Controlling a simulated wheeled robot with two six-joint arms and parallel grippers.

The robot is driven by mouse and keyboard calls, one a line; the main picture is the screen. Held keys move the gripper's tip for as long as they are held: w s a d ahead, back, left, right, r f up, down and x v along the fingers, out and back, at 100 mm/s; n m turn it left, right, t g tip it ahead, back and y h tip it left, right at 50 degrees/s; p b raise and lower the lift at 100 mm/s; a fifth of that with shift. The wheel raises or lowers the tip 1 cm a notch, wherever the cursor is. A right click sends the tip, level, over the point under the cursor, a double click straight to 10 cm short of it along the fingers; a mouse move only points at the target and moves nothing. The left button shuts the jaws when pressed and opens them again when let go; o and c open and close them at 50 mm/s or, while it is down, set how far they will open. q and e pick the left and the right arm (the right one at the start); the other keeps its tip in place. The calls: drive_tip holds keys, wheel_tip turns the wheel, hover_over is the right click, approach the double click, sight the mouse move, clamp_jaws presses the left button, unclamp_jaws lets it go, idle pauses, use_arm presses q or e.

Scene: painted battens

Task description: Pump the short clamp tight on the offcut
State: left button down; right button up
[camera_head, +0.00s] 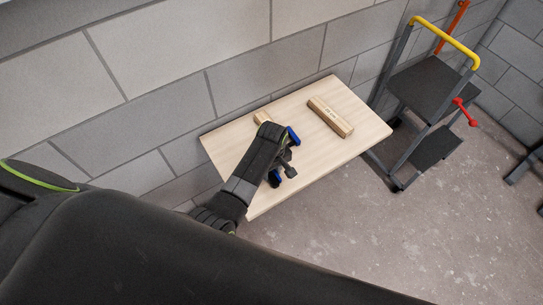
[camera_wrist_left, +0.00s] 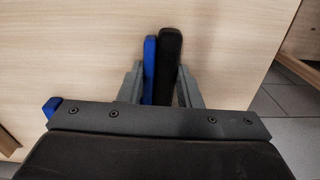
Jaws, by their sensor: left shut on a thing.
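The short clamp has blue parts (camera_head: 293,136) and a black handle, seen in the left wrist view (camera_wrist_left: 169,65). It is at the middle of the wooden table; my left arm hides much of it in the head view. My left gripper (camera_wrist_left: 161,88) is shut on the clamp, with a blue lever and the black handle side by side between its fingers. A small pale wooden block (camera_head: 262,117), perhaps the offcut, shows beside my left wrist, partly hidden. I cannot see whether the clamp's jaws touch it. My right gripper is not in view.
A longer wooden batten (camera_head: 330,117) with dark marks lies on the table (camera_head: 355,110), right of the clamp. A grey block wall stands behind. A step stool (camera_head: 430,85) with a yellow rail stands to the right. Concrete floor is open in front.

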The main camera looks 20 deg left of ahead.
use_arm(q)
drive_tip(key=c, duration=0.9)
unclamp_jaws()
drive_tip(key=shift+w, duration=0.1)
drive_tip(key=shift+o, duration=0.3)
drive_tip(key=shift+w+d, duration=0.1)
drive_tip(key=shift+d, duration=0.1)
drive_tip(key=shift+w+d, duration=0.1)
drive_tip(key=shift+w, duration=0.05)
drive_tip(key=shift+c, duration=0.2)
drive_tip(key=shift+s+a, duration=0.2)
drive_tip(key=c, duration=1.2)
drive_tip(key=shift+s+a, duration=0.1)
drive_tip(key=shift+s, duration=0.05)
clamp_jaws()
